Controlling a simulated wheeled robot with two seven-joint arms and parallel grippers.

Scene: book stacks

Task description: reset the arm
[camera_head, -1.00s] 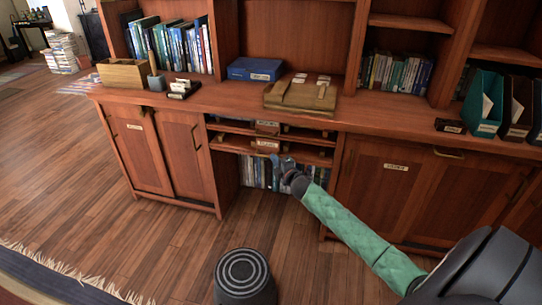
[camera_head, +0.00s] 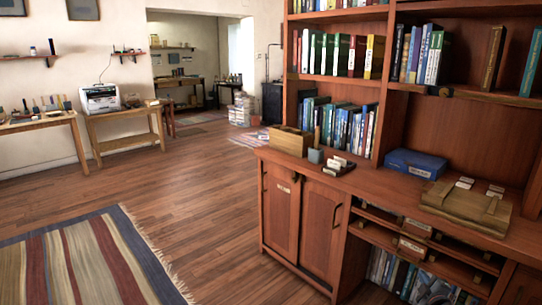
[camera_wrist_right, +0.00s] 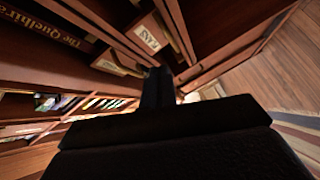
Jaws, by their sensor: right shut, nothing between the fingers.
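My right gripper (camera_wrist_right: 157,84) shows only in the right wrist view, as a dark shape rising into the middle of the picture. Its fingers are together with nothing between them. Wooden shelf parts with label cards (camera_wrist_right: 150,36) are beyond it, and I cannot tell how far off they are. Neither of my arms nor grippers shows in the head view.
In the head view, the wooden bookcase (camera_head: 450,125) fills the right side. Its counter holds a blue box (camera_head: 415,163) and a wooden tray (camera_head: 455,212). Open wood floor (camera_head: 180,190) and a striped rug (camera_head: 80,262) lie at left.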

